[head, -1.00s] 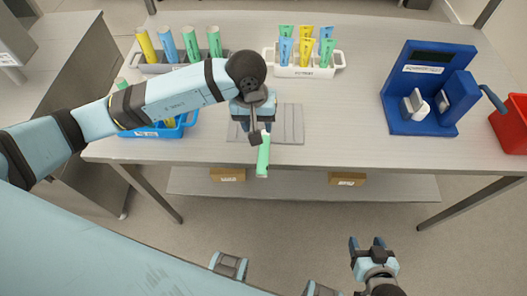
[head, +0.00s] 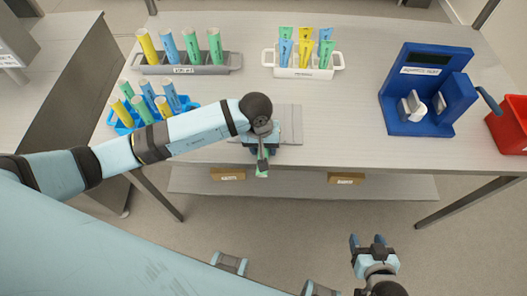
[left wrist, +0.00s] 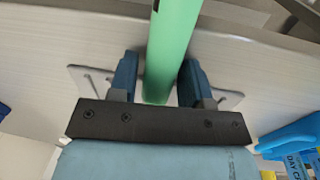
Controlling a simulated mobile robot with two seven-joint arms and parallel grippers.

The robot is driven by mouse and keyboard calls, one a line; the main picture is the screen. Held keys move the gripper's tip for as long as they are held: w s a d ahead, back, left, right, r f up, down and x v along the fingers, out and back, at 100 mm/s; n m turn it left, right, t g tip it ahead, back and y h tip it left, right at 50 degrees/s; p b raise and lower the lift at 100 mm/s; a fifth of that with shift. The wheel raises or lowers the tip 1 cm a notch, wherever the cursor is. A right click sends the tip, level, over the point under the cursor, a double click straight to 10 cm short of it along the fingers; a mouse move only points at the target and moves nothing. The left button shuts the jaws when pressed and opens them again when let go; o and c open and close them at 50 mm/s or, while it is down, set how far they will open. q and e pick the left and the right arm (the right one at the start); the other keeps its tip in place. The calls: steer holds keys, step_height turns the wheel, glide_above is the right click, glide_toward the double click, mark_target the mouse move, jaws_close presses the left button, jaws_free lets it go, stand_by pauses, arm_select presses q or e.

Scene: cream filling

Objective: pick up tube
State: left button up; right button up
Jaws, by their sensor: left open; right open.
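A green tube (head: 262,171) lies at the table's front edge, its near end showing past the edge in the head view. Most of it is hidden under my left gripper (head: 262,152). In the left wrist view the green tube (left wrist: 172,45) runs between the two blue fingers of my left gripper (left wrist: 158,78). The fingers are open, with a gap on the tube's left; on its right the finger is close, and I cannot tell whether it touches. My right gripper (head: 367,242) is open and empty, low in front of the table.
A grey mat (head: 290,122) lies beneath my left gripper. A blue tray (head: 122,128) and a grey rack (head: 233,61) hold several tubes. A white rack (head: 337,60) holds flattened tubes. A blue machine (head: 400,85) and a red bin (head: 508,135) stand right.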

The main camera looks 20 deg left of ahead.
arm_select(q)
steer(key=c, duration=0.7)
steer(key=shift+o, duration=0.2)
steer(key=shift+r, duration=0.1)
